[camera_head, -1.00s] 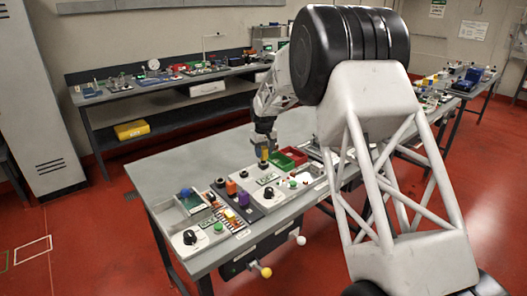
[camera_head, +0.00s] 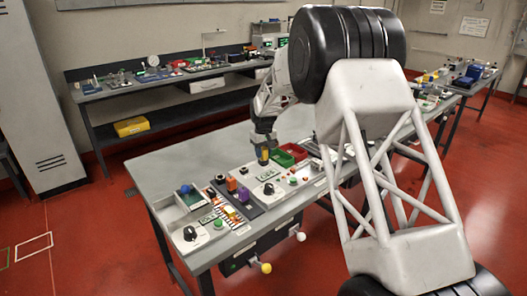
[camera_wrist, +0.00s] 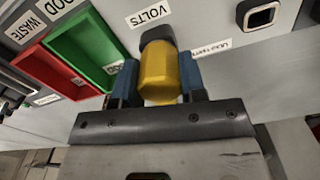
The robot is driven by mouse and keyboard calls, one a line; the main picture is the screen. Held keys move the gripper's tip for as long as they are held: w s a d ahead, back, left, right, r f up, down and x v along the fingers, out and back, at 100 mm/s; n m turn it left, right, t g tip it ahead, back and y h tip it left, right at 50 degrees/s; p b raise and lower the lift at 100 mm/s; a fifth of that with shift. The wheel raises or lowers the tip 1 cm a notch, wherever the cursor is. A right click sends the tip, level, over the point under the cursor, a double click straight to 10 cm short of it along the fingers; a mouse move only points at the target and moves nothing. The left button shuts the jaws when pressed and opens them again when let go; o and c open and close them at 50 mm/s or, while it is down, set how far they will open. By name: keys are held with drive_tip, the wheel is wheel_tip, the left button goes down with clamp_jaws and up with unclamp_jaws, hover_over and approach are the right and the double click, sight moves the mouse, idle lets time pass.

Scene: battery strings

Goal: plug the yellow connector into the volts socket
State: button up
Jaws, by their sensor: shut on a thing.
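My gripper (camera_wrist: 157,90) is shut on the yellow connector (camera_wrist: 160,72), with one blue finger on each side of it. In the wrist view, the connector's far end meets a dark grey piece (camera_wrist: 157,36) beside the VOLTS label (camera_wrist: 149,15). The connector hides the volts socket area, and I cannot tell whether it is seated.
A second square black socket (camera_wrist: 262,15) is to the right in the wrist view. A green bin (camera_wrist: 85,45) and a red bin (camera_wrist: 48,75) are to the left.

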drive_tip(key=shift+f, duration=0.1)
drive_tip(key=o, duration=1.1)
drive_tip(key=shift+r, duration=3.95)
